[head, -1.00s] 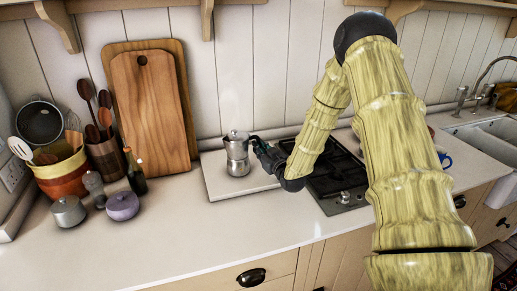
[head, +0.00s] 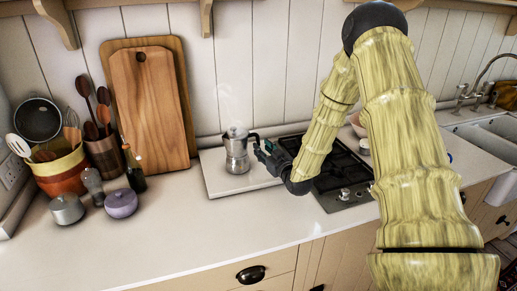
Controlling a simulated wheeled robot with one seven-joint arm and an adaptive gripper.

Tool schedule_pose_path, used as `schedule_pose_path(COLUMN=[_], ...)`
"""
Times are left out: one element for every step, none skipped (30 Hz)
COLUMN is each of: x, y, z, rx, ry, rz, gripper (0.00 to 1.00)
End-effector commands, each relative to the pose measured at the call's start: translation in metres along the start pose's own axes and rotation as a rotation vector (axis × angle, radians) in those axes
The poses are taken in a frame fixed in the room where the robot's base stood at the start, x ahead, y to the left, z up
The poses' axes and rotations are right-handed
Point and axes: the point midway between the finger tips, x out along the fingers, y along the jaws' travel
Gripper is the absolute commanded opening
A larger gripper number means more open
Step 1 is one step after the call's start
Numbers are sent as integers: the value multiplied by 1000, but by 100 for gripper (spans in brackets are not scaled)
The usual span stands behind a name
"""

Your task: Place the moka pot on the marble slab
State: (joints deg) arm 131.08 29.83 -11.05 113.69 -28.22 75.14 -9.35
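The silver moka pot (head: 237,152) stands upright on the pale marble slab (head: 217,184), near its middle, with its dark handle facing right. Faint steam rises above it. My gripper (head: 261,152) is just right of the pot, close to the handle. Its fingers look parted and a little back from the handle, though they are small and dark here. The pot does not appear lifted or tilted.
The black hob (head: 340,172) lies right of the slab, partly behind my arm. Wooden boards (head: 152,110) lean on the wall at left. A lilac pot (head: 121,204), a grey pot (head: 67,209) and utensil holders stand farther left. The front counter is clear.

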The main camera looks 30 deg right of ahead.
Motion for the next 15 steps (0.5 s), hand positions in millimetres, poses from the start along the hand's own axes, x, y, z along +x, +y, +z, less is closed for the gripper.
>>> schedule_pose_path(x=[-10, -16, -23, -29, -34, -41, -46, -51, -57, -61, -65, -70, -73, -76, -78], y=[0, 0, 0, -1, 0, 0, 0, 0, 0, 0, 0, 0, 0, 0, 0], z=[2, 2, 2, 2, 2, 2, 2, 2, 2, 2, 2, 1, 1, 1, 1], rx=[1, 1, 1, 2, 2, 1, 1, 2, 2, 2, 1, 1, 1, 1, 1], ry=[-1, 0, 0, 0, 0, 0, 0, 0, 0, 0, 0, 1, 1, 0, 0], rz=[0, 0, 0, 0, 0, 1, 1, 0, 0, 0, 0, 0, 0, 0, 0], gripper=[33, 33, 33, 33, 33, 33, 33, 33, 33, 33, 33, 33, 33, 33, 33])
